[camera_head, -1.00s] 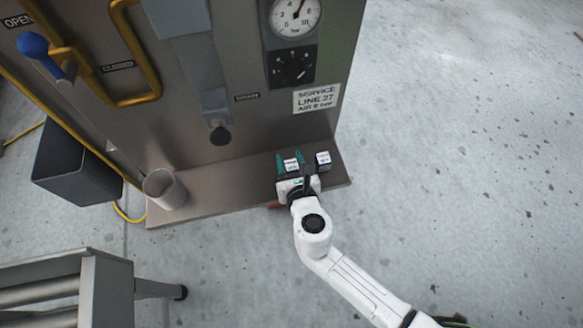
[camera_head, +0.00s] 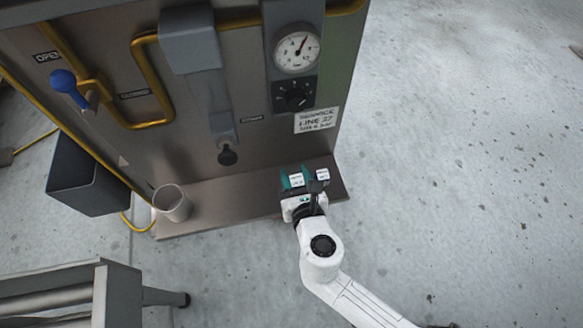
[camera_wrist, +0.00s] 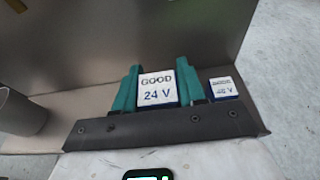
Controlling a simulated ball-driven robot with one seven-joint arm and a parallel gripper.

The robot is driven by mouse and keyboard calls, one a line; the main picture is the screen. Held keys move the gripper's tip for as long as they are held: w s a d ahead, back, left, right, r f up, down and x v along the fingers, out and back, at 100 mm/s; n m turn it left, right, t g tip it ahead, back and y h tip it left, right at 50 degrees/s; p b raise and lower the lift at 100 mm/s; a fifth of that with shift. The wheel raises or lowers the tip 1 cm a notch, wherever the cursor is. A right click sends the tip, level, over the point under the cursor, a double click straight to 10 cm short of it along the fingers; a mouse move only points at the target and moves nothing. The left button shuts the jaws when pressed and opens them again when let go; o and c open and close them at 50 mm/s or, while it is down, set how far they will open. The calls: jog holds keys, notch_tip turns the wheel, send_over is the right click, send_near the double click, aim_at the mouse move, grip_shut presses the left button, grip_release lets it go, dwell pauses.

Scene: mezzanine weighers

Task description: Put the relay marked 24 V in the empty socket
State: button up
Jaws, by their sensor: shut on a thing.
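The relay marked GOOD 24 V (camera_wrist: 157,92) has a white label and a blue body. It is between the two teal fingers of my gripper (camera_wrist: 158,70), which is shut on it. In the head view my gripper (camera_head: 297,177) and this relay (camera_head: 297,180) are over the right end of the metal shelf (camera_head: 235,197). Whether the relay touches the shelf, I cannot tell. A second, similar relay (camera_wrist: 223,86) is close to the right finger; its small label is hard to read. It also shows in the head view (camera_head: 322,174). I cannot make out an empty socket in either view.
A grey cup (camera_head: 172,203) stands at the shelf's left end. A roller stand (camera_head: 70,298) is at lower left. Open floor lies right.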

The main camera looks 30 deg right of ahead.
aim_at(298, 181)
jog(key=r, duration=0.1)
jog(key=s+r, duration=0.1)
jog(key=s+r+p, duration=0.1)
jog(key=shift+a, duration=0.25)
jog(key=p+v, duration=0.1)
jog(key=v, duration=0.8)
jog(key=shift+d+r, duration=0.15)
jog(key=shift+d, duration=0.05)
